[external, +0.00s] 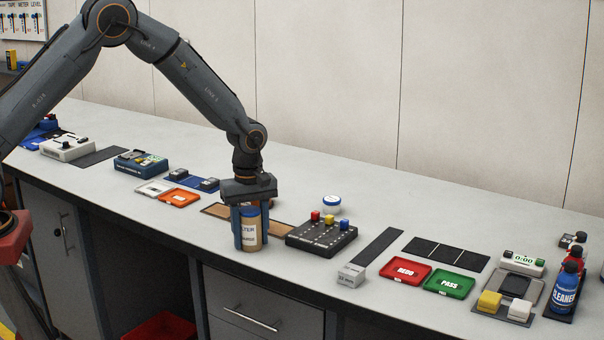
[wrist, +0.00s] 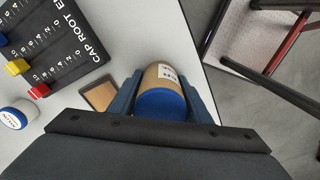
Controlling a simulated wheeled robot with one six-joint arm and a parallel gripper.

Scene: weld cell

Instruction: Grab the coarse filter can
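A tan can (external: 251,236) with a blue lid and a white label stands near the front edge of the counter. The label's readable part ends in "LTER"; its second line is too small to read surely. The can also shows in the wrist view (wrist: 160,103), lid toward the camera. My gripper (external: 251,238) points straight down over it, with one blue finger close against each side of the can. In the wrist view the fingers (wrist: 162,88) lie along both sides with no clear gap. The can's base seems at counter level; any small lift cannot be told.
A dark block with red, yellow and blue knobs (external: 322,236) stands just right of the can. A white jar with a blue lid (external: 331,204) is behind it. A brown-based tray (external: 214,210) lies behind my gripper. Red (external: 405,271) and green (external: 449,283) trays lie farther right.

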